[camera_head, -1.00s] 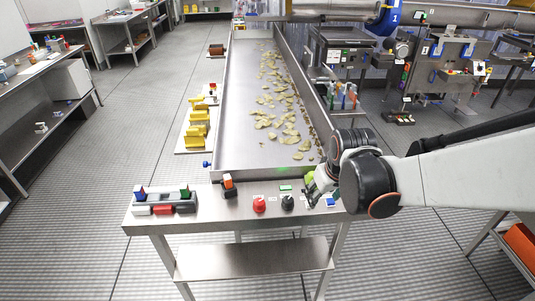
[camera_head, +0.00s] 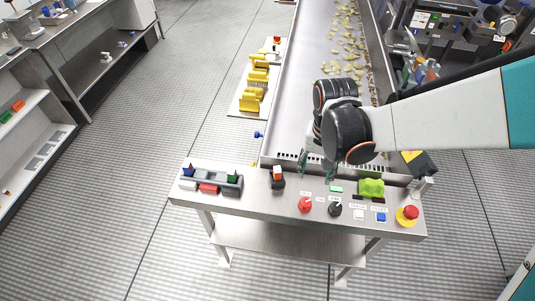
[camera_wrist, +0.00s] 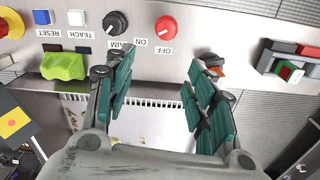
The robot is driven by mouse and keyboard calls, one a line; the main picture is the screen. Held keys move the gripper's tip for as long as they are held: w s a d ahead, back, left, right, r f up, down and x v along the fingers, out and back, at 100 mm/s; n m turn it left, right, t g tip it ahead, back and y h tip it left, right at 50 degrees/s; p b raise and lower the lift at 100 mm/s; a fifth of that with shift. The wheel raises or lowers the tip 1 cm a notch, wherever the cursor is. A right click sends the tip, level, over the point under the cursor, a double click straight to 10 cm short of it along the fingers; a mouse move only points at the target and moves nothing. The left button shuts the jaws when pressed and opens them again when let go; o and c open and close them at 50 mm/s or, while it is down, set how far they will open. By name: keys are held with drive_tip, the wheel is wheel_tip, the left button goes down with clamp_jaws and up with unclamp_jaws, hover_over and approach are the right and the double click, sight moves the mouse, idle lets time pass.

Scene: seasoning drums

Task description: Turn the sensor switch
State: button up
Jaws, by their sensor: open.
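The metal control panel (camera_head: 235,205) carries a red knob (camera_head: 305,204) and a black knob (camera_head: 335,208) side by side; no label I can read names the sensor switch. In the wrist view, upside down, the red knob (camera_wrist: 166,27) is near labels reading OFF and ON, and the black knob (camera_wrist: 115,23) is left of it. My gripper (camera_head: 318,168) is open and empty at the panel's back edge, behind the knobs. In the wrist view its teal fingers (camera_wrist: 160,85) are spread and do not touch either knob.
A lime-green piece (camera_head: 371,187), white button (camera_head: 359,214), blue button (camera_head: 381,217) and red emergency button on yellow (camera_head: 408,214) lie to the right. An orange-and-black switch-like piece (camera_head: 278,178) is left of the knobs. Behind the panel runs the conveyor trough (camera_head: 312,70).

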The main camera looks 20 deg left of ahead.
sight(306, 201)
drive_tip(key=f+b, duration=0.2)
drive_tip(key=f, duration=0.2)
drive_tip(key=s+f+b, duration=0.1)
drive_tip(key=f+b, duration=0.2)
drive_tip(key=f, duration=0.1)
drive_tip(key=s+f+b, duration=0.1)
drive_tip(key=f+b, duration=0.2)
drive_tip(key=f, duration=0.2)
drive_tip(key=shift+s+a, duration=0.15)
drive_tip(key=shift+a, duration=0.1)
drive_tip(key=shift+c, duration=0.5)
drive_tip(key=c, duration=1)
